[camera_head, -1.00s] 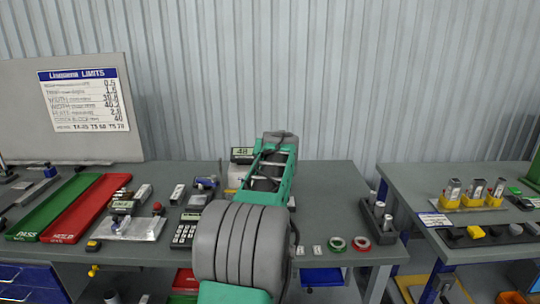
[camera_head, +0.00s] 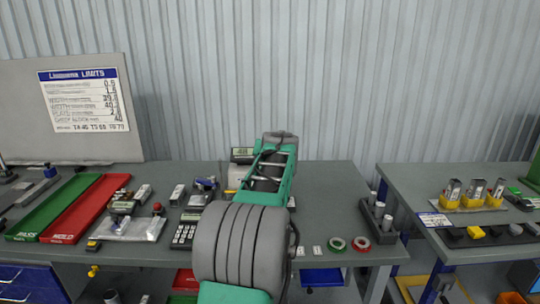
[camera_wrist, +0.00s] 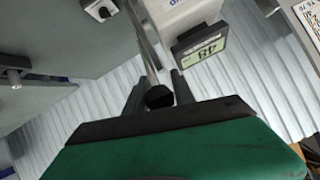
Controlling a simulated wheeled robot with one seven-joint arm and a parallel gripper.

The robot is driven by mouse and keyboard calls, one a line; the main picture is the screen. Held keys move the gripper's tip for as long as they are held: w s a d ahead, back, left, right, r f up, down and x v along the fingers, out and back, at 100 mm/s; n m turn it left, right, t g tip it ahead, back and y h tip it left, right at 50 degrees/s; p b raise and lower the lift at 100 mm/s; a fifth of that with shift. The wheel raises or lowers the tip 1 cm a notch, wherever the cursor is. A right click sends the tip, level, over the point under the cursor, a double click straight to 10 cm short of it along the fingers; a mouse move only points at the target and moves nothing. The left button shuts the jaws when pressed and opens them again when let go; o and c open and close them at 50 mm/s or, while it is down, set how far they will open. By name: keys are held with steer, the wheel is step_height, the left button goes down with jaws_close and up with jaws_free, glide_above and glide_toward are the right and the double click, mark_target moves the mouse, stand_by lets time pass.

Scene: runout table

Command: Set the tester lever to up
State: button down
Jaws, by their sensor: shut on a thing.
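The tester shows in the wrist view as a pale box (camera_wrist: 183,14) with a display (camera_wrist: 200,49), seen upside down. A metal lever rod (camera_wrist: 140,38) runs beside the box and ends in a black knob (camera_wrist: 159,97). My gripper (camera_wrist: 158,91) is shut on this knob, one dark finger on each side. In the head view the tester display (camera_head: 243,155) shows at the back of the table, left of my arm. My arm hides the lever, the gripper and much of the tester there.
Left of my arm, the table (camera_head: 335,205) holds a calculator (camera_head: 185,232), a red tray (camera_head: 85,208) and a green tray (camera_head: 52,209). Tape rolls (camera_head: 361,244) and a dark holder (camera_head: 378,222) are at right. Bare tabletop lies right of my arm.

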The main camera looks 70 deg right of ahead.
steer(key=shift+f, duration=0.3)
steer(key=c, duration=1.5)
jaws_free()
steer(key=shift+o, duration=1.3)
steer(key=shift+w+d, duration=0.1)
steer(key=shift+w, duration=0.05)
steer(key=shift+o, duration=0.8)
steer(key=shift+r, duration=0.15)
steer(key=b+v, duration=0.2)
steer(key=v, duration=0.6)
